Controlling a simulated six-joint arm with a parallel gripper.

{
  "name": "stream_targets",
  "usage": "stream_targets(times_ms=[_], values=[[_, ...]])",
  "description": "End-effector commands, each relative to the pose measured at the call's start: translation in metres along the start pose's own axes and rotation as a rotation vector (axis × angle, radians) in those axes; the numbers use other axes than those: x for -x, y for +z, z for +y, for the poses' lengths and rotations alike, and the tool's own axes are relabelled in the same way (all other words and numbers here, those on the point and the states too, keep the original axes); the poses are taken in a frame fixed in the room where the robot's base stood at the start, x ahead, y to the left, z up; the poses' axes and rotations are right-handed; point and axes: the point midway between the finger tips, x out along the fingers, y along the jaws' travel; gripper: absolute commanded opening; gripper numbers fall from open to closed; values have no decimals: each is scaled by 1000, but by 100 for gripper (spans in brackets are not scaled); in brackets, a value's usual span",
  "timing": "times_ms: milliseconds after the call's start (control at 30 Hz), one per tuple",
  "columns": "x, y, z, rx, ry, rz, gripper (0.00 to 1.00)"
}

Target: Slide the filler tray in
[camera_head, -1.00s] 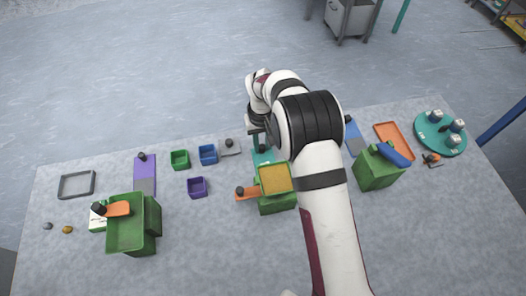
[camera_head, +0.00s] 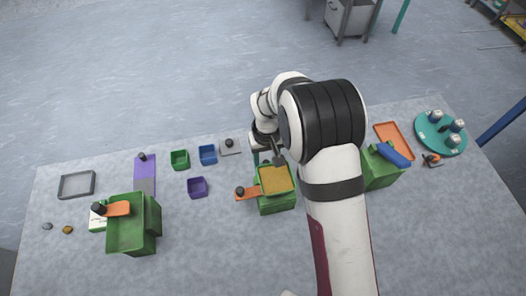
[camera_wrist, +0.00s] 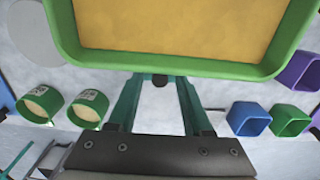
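A green container (camera_head: 276,204) stands at mid-table, its open top filled with yellow powder (camera_head: 276,180). An orange slide (camera_head: 248,195) with a dark knob sticks out of its left side. In the wrist view the container's green rim (camera_wrist: 170,66) and powder (camera_wrist: 170,25) fill the top. My gripper (camera_head: 277,158) is at the container's far edge. In the wrist view its teal fingers (camera_wrist: 160,88) are apart, with a dark knob (camera_wrist: 160,80) on a teal piece between them; I cannot tell whether they touch it. Which piece is the filler tray is unclear.
Another green container (camera_head: 128,236) with an orange slide stands at the left. Blue (camera_head: 208,154), green (camera_head: 180,159) and purple (camera_head: 197,187) bins lie left of my gripper. A teal disc (camera_head: 427,146) with white cups is at the far right. My arm hides part of the right side.

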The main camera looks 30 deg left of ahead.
Motion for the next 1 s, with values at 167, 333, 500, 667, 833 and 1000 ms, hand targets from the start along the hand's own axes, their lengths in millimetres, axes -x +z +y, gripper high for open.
stream_targets(times_ms=[167, 333, 500, 667, 833, 1000], values=[[1, 0, 0, 0, 0, 0, 50], [22, -1, 0, 1, 1, 3, 50], [45, -1, 0, 0, 0, 3, 50], [66, -1, 0, 1, 0, 2, 50], [75, 0, 0, 0, 0, 0, 50], [75, 0, 0, 0, 0, 0, 50]])
